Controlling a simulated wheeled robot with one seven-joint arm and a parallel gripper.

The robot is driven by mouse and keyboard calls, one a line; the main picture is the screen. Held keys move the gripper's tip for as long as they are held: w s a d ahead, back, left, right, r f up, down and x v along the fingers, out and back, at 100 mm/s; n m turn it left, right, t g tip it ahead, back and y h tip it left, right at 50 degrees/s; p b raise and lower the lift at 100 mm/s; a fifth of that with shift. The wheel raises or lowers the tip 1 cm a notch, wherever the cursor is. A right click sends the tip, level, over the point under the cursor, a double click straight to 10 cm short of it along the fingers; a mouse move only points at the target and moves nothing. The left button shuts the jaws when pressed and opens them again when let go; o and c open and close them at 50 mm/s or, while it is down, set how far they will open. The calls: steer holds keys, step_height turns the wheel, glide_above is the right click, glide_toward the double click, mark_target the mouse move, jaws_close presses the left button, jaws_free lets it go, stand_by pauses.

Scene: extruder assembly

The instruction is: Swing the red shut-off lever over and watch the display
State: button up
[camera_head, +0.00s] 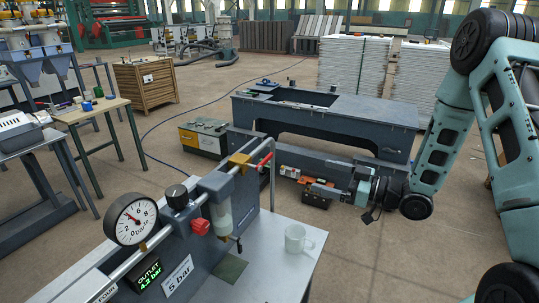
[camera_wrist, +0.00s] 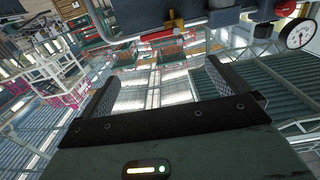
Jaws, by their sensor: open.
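The red shut-off lever (camera_head: 265,160) sticks out to the right of a brass valve (camera_head: 239,160) on the pipe. In the wrist view, the lever (camera_wrist: 157,36) shows beside the yellow valve body (camera_wrist: 176,22), beyond the fingertips. The display (camera_head: 149,274) is lit green under the word OUTLET and seems to read 4.3 bar; the last digit is unclear. My gripper (camera_wrist: 154,72) is open, with nothing between its fingers. In the head view, it is to the right of the lever and apart from it.
A round gauge (camera_head: 131,221), a red knob (camera_head: 199,227) and a clear bowl (camera_head: 221,214) sit along the pipe. A "5 bar" label (camera_head: 177,274) is on the panel. A white mug (camera_head: 295,238) stands on the bench top (camera_head: 258,272).

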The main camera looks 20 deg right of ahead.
mark_target(266, 160)
steer(key=shift+p+x, duration=3.45)
steer(key=shift+x, duration=5.2)
steer(key=shift+f, duration=0.1)
steer(key=c, duration=1.3)
steer(key=shift+o, duration=0.2)
